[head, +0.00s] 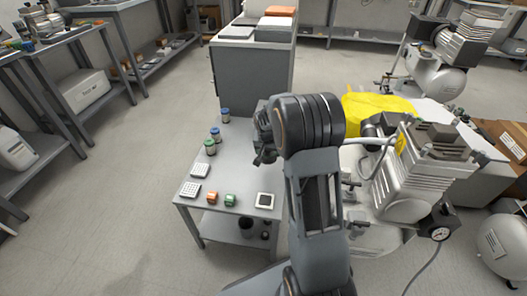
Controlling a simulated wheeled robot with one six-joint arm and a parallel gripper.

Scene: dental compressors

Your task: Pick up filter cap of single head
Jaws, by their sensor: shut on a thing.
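My gripper (265,155) is over the right part of the small grey table (245,183), left of the silver compressor (400,180). Its jaws are shut on a small dark piece that I take to be the filter cap. My own arm and wrist hide most of it, so its outline is not clear. The compressor has a finned head and a pressure gauge (440,233). My arm covers part of its left side.
Jars with blue (225,115) and green (210,147) lids stand at the table's left edge. White grid trays (190,190), small orange (212,198) and green (230,199) parts and a dark-framed white square (265,200) lie in front. A grey cabinet (250,80) stands behind. Floor at left is clear.

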